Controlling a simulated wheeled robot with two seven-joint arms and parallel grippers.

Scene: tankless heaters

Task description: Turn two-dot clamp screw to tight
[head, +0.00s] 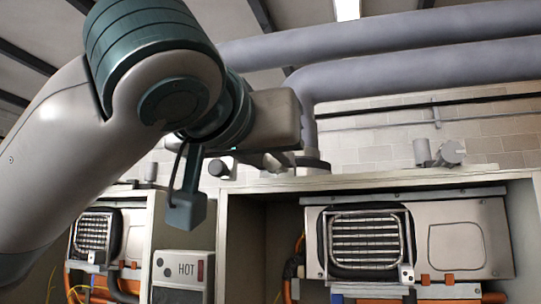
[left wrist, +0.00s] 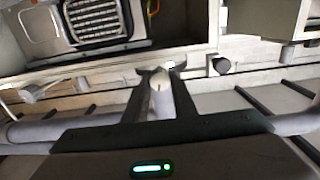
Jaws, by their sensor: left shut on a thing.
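My left gripper (head: 278,160) reaches in from the left in the head view, at the top edge of the open cabinet, near the foot of a grey pipe. In the left wrist view its two dark fingers (left wrist: 165,72) are shut on a small pale piece (left wrist: 161,79). I cannot tell by sight whether this is the two-dot clamp screw, as no dots show on it. The gripper hides it in the head view. A grey clamp-like fitting (head: 440,153) stands on the cabinet top at right. My right gripper is not in view.
A black round knob (head: 222,167) sits left of the gripper. The right heater (head: 465,240) has a wire guard (head: 366,240) and a small dotted tag (head: 407,274). Large grey pipes (head: 390,75) run overhead.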

